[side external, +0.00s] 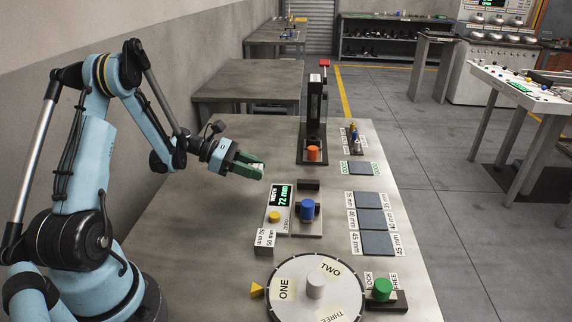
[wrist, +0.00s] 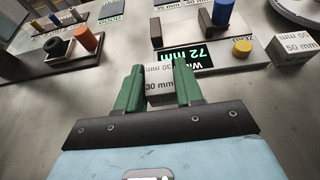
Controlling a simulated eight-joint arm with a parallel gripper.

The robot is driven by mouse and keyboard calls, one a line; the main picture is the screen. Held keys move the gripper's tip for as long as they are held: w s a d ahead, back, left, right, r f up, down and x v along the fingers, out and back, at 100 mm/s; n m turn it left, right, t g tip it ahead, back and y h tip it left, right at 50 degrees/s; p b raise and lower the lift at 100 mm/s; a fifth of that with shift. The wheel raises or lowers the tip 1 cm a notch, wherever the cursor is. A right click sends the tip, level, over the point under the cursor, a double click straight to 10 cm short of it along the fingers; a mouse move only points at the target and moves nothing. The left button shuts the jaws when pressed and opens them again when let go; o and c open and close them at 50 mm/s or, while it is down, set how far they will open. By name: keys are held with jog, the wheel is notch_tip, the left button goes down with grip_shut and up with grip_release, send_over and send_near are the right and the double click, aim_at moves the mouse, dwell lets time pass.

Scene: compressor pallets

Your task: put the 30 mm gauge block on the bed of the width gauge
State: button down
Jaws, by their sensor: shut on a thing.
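My gripper (side external: 252,168) has green fingers, shut on the grey 30 mm gauge block (wrist: 159,85), whose label reads "30 mm" in the wrist view. In the side view the fingers mostly hide the block. My gripper is beyond and left of the width gauge (side external: 291,229), apart from it. The gauge has a green display reading 72 mm, a yellow button (side external: 274,216), a blue knob (side external: 307,210) and a dark upright block (side external: 309,184). In the wrist view the display (wrist: 190,57) is just past the fingertips. The block's exact height over the table is unclear.
A 50 mm block (side external: 264,242) stands by the gauge's near left corner. A tall dark stand (side external: 315,115) with an orange knob is behind. Labelled dark pads (side external: 369,221) lie to the right. A round turntable (side external: 286,275) and green button (side external: 381,290) are in front. The left table is clear.

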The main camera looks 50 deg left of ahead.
jog(key=shift+f, duration=2)
jog(key=shift+f, duration=0.15)
jog(key=c, duration=0.7)
grip_release()
